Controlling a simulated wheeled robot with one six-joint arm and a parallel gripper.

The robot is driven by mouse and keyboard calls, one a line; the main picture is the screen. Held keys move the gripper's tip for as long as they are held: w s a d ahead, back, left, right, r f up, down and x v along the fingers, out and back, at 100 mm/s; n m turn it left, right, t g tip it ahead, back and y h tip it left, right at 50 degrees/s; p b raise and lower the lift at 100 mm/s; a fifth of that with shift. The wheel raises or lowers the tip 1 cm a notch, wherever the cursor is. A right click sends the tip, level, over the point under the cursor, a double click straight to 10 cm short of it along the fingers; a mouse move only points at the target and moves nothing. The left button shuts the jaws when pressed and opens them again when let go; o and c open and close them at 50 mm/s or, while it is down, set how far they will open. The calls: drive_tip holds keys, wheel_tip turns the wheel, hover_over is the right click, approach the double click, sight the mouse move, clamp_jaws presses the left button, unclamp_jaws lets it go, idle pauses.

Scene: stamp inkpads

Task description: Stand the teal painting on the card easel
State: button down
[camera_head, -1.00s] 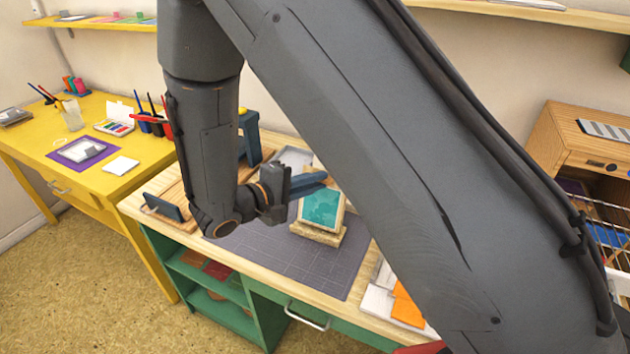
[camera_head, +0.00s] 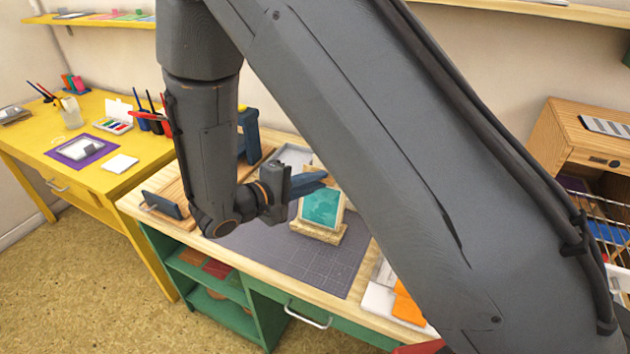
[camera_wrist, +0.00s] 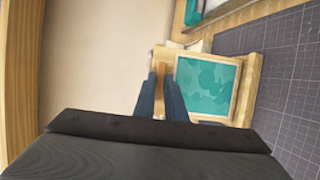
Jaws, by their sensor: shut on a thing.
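The teal painting (camera_head: 321,207) has a pale wooden border and leans back, nearly upright, on the small wooden card easel (camera_head: 318,234) on the grey mat. My gripper (camera_head: 318,180) is at the painting's upper edge, its blue-grey fingers pointing right. In the wrist view, my gripper's fingers (camera_wrist: 161,92) are close together on the painting's border, beside the teal face (camera_wrist: 207,86). The easel's wooden ledge (camera_wrist: 248,90) runs along the painting's far side there. The exact contact between painting and easel ledge is partly hidden.
The grey cutting mat (camera_head: 290,260) lies on the wooden bench. White and orange cards (camera_head: 405,310) lie at its right. A dark-faced stand (camera_head: 163,206) is at the bench's left. A yellow table (camera_head: 40,145) with pens and an inkpad stands further left.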

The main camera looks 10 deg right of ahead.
drive_tip(key=c, duration=1.7)
unclamp_jaws()
drive_tip(key=shift+c, duration=0.2)
drive_tip(key=b+v, duration=0.2)
drive_tip(key=v, duration=0.5)
drive_tip(key=shift+s+a, duration=0.2)
drive_tip(key=shift+a, duration=0.15)
drive_tip(key=s+d+f+m+g+y, duration=0.1)
drive_tip(key=s+d+m+g+y, duration=0.3)
drive_tip(key=s+d+y, duration=0.2)
drive_tip(key=s+d+f+m+g+y, duration=0.1)
drive_tip(key=s+d+m+g+y, duration=0.3)
drive_tip(key=d, duration=0.7)
drive_tip(key=shift+s+y, duration=1.1)
drive_tip(key=shift+s, duration=0.1)
